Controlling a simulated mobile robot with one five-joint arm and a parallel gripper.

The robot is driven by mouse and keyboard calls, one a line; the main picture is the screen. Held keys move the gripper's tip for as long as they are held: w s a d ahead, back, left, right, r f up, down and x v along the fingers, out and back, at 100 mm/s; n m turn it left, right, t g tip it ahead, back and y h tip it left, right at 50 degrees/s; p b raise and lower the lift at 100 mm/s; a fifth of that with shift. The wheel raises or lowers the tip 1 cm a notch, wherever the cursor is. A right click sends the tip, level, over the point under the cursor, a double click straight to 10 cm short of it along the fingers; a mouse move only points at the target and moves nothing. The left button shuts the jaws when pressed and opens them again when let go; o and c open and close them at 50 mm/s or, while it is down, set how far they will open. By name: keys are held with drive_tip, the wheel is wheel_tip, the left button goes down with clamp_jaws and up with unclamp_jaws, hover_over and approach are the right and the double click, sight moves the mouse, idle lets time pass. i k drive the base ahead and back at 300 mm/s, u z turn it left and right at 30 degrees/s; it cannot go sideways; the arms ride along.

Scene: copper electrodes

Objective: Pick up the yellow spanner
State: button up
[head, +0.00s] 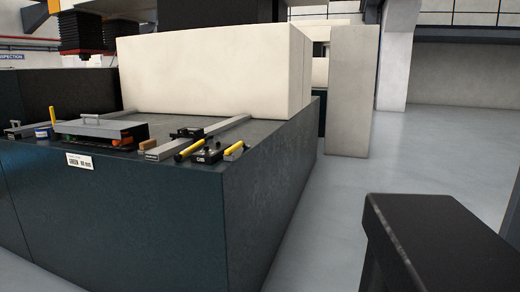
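Several yellow tools lie on the dark block's top in the head view. A plain yellow bar (189,149) lies slanted near the front edge. A yellow-handled tool (234,148) lies right of it near the corner. All are too small for me to tell which one is a spanner. My gripper is not in view, so its opening and contents are hidden.
The large dark block (150,225) has a pale block (215,70) standing on its top. A grey case (101,129), a small black device (208,153) and metal bars crowd the front edge. Clear grey floor (345,195) lies to the right. A pale pillar (350,90) stands beyond.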

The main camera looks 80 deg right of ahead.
sight(232, 150)
drive_tip(key=z, duration=2.25)
drive_tip(key=i, duration=0.3)
drive_tip(key=u, duration=0.75)
drive_tip(key=i, duration=0.7)
drive_tip(key=z, duration=0.15)
drive_tip(key=k, duration=0.9)
drive_tip(key=u, duration=0.2)
drive_tip(key=i, duration=0.9)
drive_tip(key=z, duration=0.1)
